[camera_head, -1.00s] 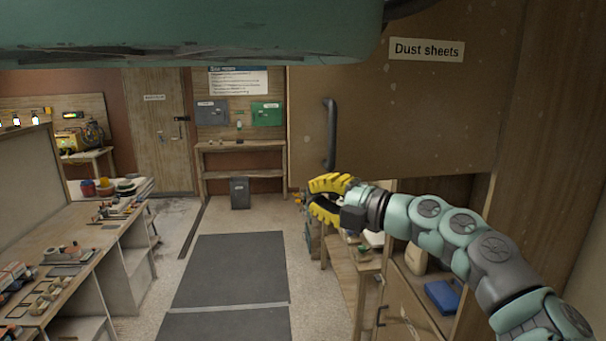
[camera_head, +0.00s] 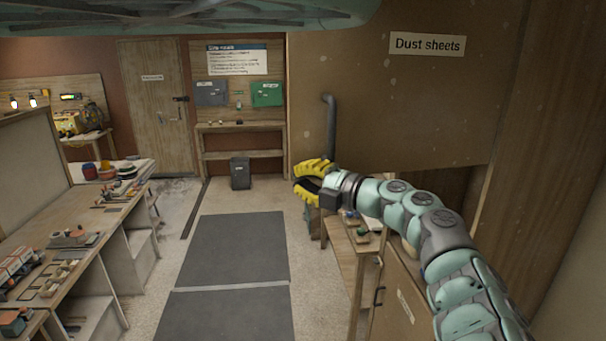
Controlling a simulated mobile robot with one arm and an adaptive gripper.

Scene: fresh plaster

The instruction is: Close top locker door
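The top locker door (camera_head: 400,105) is a brown panel labelled "Dust sheets" at the upper right. It stands open, swung out from the locker (camera_head: 535,150). Its dark vertical handle (camera_head: 330,128) is near the door's left edge. My gripper (camera_head: 298,180), with yellow fingers, is just below and left of the handle's lower end. Its fingers are apart with a gap between them, and nothing shows in them. I cannot tell whether a finger touches the handle or the door.
A lower locker door (camera_head: 402,310) with a small handle stands open below. A small wooden table (camera_head: 352,250) with items is behind my gripper. A long workbench (camera_head: 60,245) is at the left. The floor with grey mats (camera_head: 230,250) is clear in the middle.

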